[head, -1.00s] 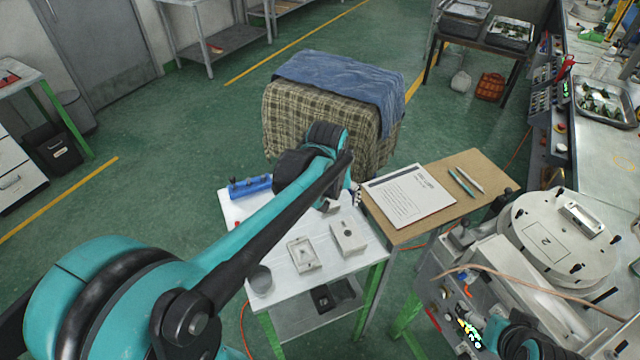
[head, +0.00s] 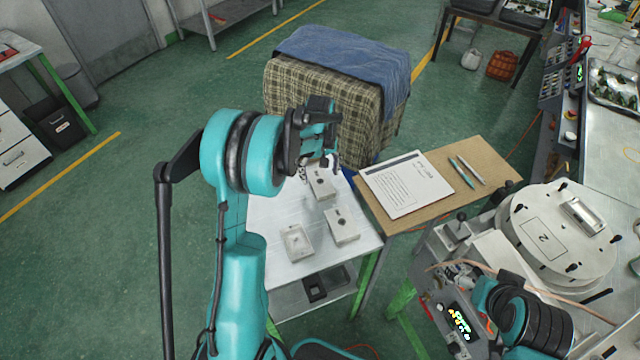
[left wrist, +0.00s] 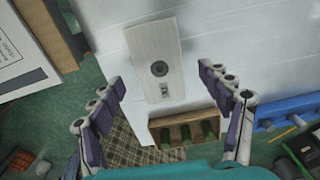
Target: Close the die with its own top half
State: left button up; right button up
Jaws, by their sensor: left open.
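A pale die half with a hollow in its face (head: 298,243) lies open on the white table (head: 275,215). A block with a dark hole (head: 341,226) lies to its right. A similar block with a hole (head: 320,186) lies farther back, just below my left gripper (head: 319,166). My left gripper is open and empty, pointing down. In the left wrist view a pale block with a dark round hole (left wrist: 157,62) shows ahead of the spread fingers (left wrist: 168,102), which do not touch it. My right gripper is not in view.
A wooden box with green pieces (left wrist: 187,128) and a blue holder (left wrist: 288,112) show in the left wrist view. A clipboard sheet (head: 405,183) lies on the brown side table. A cloth-covered stack (head: 330,110) stands behind. The machine with a round plate (head: 560,240) stands right.

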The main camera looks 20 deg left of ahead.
aim_at(320, 181)
pick_arm(q)
notch_tip(320, 181, down, 3)
jog(key=shift+f+b, duration=0.15)
jog(key=shift+b, duration=0.15)
jog(key=c, duration=1.5)
